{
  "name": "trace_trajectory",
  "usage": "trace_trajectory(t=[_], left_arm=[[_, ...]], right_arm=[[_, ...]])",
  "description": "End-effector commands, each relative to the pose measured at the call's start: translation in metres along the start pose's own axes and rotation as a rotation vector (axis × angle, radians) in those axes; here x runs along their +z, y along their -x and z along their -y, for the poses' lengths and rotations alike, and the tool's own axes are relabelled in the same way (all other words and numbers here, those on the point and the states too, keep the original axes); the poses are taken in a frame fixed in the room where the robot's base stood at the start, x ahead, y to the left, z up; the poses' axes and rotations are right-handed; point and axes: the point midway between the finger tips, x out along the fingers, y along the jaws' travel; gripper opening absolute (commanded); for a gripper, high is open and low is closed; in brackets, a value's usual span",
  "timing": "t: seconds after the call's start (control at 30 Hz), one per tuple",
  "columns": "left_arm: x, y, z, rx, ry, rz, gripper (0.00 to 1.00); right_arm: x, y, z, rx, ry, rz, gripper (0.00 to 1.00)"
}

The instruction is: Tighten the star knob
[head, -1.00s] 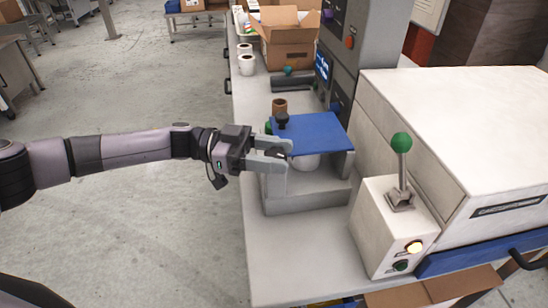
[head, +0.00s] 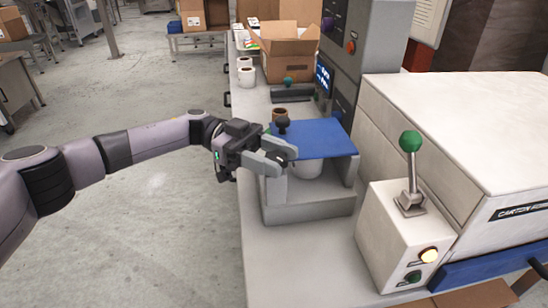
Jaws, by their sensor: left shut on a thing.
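My left gripper (head: 284,157) is at the left edge of a grey fixture (head: 305,208) with a blue top plate (head: 322,138). Its fingers are shut on a small part at the fixture's side, just below the plate edge. The part is the star knob as far as I can tell; the fingers hide nearly all of it. A separate black round knob (head: 282,123) stands upright at the plate's left edge, just behind the fingers and apart from them. My right gripper is out of view.
A white box with a green-balled lever (head: 410,141) and lit button stands at right, beside a large white machine (head: 475,125).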

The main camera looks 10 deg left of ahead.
Motion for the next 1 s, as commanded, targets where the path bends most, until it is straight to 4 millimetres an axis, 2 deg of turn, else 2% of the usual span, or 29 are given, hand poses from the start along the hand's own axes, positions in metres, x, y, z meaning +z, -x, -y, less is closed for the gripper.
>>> trace_trajectory(t=[0.13, 0.17, 0.2, 0.57, 0.9, 1.0], left_arm=[[-0.002, -0.003, 0.000, 0.005, -0.002, -0.005, 0.19], [-0.002, -0.003, 0.000, 0.005, -0.002, -0.005, 0.56], [-0.002, -0.003, 0.000, 0.005, -0.002, -0.005, 0.69], [0.000, 0.003, 0.000, 0.001, -0.001, -0.002, 0.69], [0.001, 0.051, 0.001, 0.000, -0.002, -0.003, 0.69], [0.001, 0.060, 0.001, 0.002, -0.001, -0.003, 0.69]], right_arm=[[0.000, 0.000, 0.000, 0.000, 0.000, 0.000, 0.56], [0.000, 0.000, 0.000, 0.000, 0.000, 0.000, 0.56], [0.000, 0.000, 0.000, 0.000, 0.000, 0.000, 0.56], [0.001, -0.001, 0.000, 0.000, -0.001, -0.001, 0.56], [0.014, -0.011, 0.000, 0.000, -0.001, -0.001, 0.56], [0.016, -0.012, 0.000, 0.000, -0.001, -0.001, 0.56]])
